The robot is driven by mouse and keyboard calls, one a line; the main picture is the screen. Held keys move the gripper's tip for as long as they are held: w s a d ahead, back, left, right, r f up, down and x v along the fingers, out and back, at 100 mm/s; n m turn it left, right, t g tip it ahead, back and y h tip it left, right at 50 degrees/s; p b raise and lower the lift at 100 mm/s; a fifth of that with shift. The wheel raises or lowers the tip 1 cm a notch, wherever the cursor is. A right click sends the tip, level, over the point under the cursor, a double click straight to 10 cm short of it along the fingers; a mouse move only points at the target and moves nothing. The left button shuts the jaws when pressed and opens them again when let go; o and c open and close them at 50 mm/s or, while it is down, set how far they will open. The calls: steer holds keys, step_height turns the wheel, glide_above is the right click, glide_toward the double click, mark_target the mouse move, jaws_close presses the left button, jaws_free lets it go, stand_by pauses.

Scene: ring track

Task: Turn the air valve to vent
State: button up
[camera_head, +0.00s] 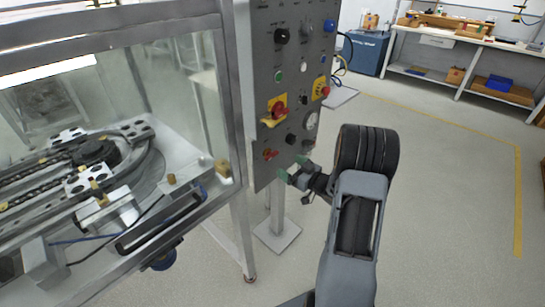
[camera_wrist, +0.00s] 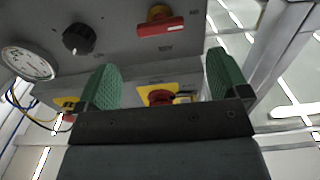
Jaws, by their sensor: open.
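The air valve is most likely the red handle (camera_head: 270,154) low on the grey control panel (camera_head: 262,60). In the wrist view the red handle (camera_wrist: 161,28) sits across an orange-brown hub at the top, lying nearly level in the picture. Small labels beside it are too small to read. My gripper (camera_head: 292,168) is near the panel's lower edge, just right of and below the handle. Its green fingers (camera_wrist: 164,80) stand wide apart with nothing between them in contact. The handle appears beyond the fingertips, apart from them.
The panel also carries a black knob (camera_wrist: 79,38), a round gauge (camera_wrist: 27,63) and a red button on yellow (camera_wrist: 160,96). A glazed, metal-framed enclosure (camera_head: 232,100) with a ring track (camera_head: 95,155) stands at left. Floor at right is clear; a workbench (camera_head: 450,38) stands behind.

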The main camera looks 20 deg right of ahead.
mark_target(274, 156)
steer(key=x, duration=0.9)
steer(key=shift+w+a, duration=0.1)
steer(key=shift+w, duration=0.15)
steer(key=c, duration=0.9)
steer(key=shift+c, duration=0.2)
